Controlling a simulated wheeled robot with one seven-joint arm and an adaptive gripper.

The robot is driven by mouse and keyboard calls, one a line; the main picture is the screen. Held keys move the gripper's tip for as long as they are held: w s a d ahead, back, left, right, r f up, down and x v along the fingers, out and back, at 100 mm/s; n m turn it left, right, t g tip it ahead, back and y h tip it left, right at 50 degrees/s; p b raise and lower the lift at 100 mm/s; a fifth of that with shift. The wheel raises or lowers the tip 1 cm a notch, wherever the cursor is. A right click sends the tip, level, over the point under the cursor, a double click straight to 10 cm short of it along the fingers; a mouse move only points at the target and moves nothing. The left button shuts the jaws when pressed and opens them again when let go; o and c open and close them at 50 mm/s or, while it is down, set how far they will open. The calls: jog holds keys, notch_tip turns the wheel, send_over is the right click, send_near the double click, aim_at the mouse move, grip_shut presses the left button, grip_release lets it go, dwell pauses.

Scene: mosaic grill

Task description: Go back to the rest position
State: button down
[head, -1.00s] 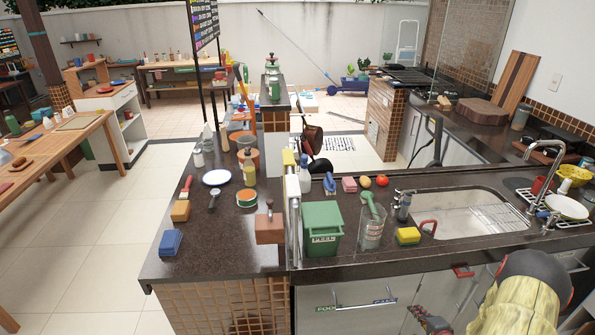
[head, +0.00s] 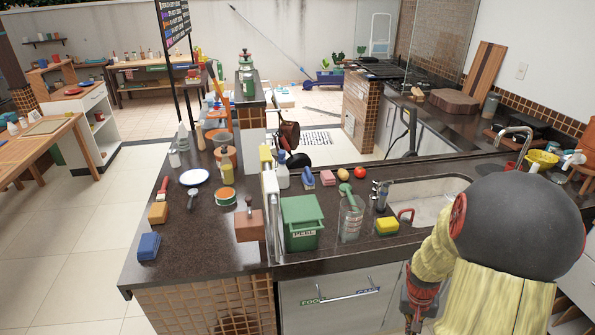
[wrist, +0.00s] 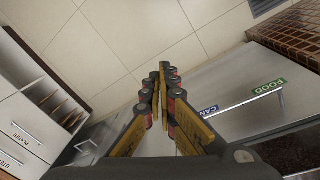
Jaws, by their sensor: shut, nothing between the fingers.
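My gripper shows in the wrist view (wrist: 163,68), its two fingers closed together with nothing between them. It points down past the grey cabinet fronts toward the tiled floor. In the head view my arm is at the lower right, in front of the cabinet below the sink, and its large dark joint covers part of the counter and sink. The fingertips cannot be made out in the head view.
The dark counter (head: 228,258) holds a green bin (head: 302,222), a glass jar (head: 351,219), a yellow sponge (head: 387,226) and a blue box (head: 149,246). A cabinet handle (head: 342,296) sticks out near my arm. The floor (head: 60,265) at left is clear.

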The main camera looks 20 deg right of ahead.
jog(key=w+a+r+n+t+y, duration=0.1)
jog(key=a+r+n+t, duration=0.5)
jog(key=a+r, duration=2.3)
jog(key=a+n, duration=0.1)
jog(key=n, duration=0.2)
jog(key=shift+a+r+y, duration=0.25)
jog(key=shift+a+y, duration=0.05)
jog(key=shift+a, duration=0.1)
